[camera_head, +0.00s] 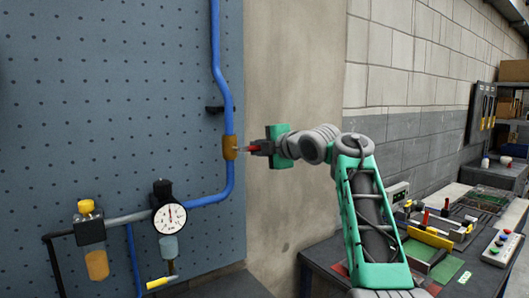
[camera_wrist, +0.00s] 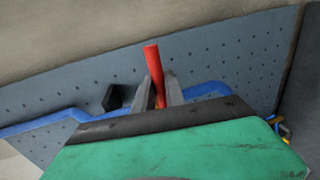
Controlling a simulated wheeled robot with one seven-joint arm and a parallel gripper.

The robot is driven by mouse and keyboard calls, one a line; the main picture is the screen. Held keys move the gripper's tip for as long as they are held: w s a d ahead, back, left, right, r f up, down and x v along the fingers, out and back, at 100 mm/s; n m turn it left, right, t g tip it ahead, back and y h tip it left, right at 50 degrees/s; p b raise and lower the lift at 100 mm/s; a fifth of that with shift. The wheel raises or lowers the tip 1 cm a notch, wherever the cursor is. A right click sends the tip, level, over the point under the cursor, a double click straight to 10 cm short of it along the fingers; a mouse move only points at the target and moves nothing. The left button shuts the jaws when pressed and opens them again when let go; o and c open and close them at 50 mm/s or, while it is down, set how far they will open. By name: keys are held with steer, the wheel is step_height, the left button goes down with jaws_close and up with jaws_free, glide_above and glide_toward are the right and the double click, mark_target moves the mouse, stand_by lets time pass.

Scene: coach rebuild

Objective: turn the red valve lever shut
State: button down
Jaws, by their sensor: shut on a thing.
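The red valve lever (camera_wrist: 152,62) sticks up between the two fingers of my gripper (camera_wrist: 162,88) in the wrist view. The fingers are shut on it. In the head view my gripper (camera_head: 248,148) reaches left to the brass valve body (camera_head: 230,147) on the blue pipe (camera_head: 215,40). A little red of the lever shows at the fingers there. The pipe runs vertically through the valve. The valve body is hidden behind my gripper in the wrist view.
A pegboard panel (camera_head: 110,100) carries the pipe, a round gauge (camera_head: 170,217) and a yellow-topped filter unit (camera_head: 89,224). A black bracket (camera_head: 214,109) sits just above the valve. A cluttered workbench (camera_head: 325,258) stands at the right. Bare wall (camera_head: 295,70) lies between.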

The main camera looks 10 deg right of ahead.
steer(key=shift+r, duration=0.2)
stand_by(0.3)
steer(key=c, duration=1.4)
jaws_free()
steer(key=shift+f, duration=0.1)
steer(key=b+v, duration=0.2)
steer(key=v, duration=0.5)
steer(key=shift+s+d, duration=0.1)
steer(key=shift+s, duration=0.2)
